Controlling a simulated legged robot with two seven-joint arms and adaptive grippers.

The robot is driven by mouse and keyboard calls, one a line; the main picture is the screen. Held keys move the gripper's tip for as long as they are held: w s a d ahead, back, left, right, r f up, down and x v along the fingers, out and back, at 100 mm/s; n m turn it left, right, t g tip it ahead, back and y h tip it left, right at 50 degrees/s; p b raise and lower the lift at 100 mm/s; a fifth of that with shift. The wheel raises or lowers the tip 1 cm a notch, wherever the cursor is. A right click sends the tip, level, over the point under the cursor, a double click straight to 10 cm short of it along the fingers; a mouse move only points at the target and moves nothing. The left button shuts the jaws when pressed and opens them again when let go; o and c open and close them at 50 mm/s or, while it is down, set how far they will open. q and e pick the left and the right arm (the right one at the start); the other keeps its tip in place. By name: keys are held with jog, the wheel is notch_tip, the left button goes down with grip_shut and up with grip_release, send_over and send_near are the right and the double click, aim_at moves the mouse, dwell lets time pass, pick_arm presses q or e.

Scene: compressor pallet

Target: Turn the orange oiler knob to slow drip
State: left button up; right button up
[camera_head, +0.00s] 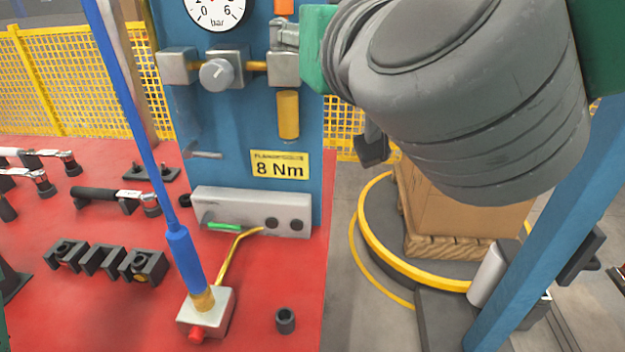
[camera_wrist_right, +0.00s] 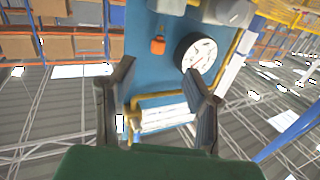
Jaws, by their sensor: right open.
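The orange knob (camera_head: 284,6) is cut by the top edge of the head view, on the blue panel (camera_head: 240,95) right of the gauge. In the right wrist view, which is upside down, the orange knob (camera_wrist_right: 157,45) shows whole beside the gauge. My right gripper (camera_wrist_right: 160,88) is open, its two dark fingers apart with nothing between them. The knob appears beyond the fingertips, not touched. In the head view my large grey right arm covers the upper right and my right gripper's fingers are not clearly seen.
A pressure gauge (camera_head: 217,8), a grey regulator knob (camera_head: 216,73) and a yellow cylinder (camera_head: 288,115) are on the panel. A blue torque tool (camera_head: 184,255) stands on the red table (camera_head: 100,315). A blue post (camera_head: 555,225) rises at right.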

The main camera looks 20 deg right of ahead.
jog(key=w+d+f+g+p, duration=0.1)
jog(key=w+f+g, duration=0.1)
jog(key=f, duration=0.5)
jog(key=w+d+f+g+p, duration=0.1)
jog(key=w+f+g, duration=0.15)
jog(key=f, duration=0.55)
jog(key=s+d+f+g+y+p, duration=0.1)
jog(key=s+d+f+g, duration=0.1)
jog(key=f, duration=1.3)
jog(key=shift+s+d+f+g+p, duration=0.25)
jog(key=shift+d+g+p, duration=0.05)
jog(key=shift+d+g, duration=0.4)
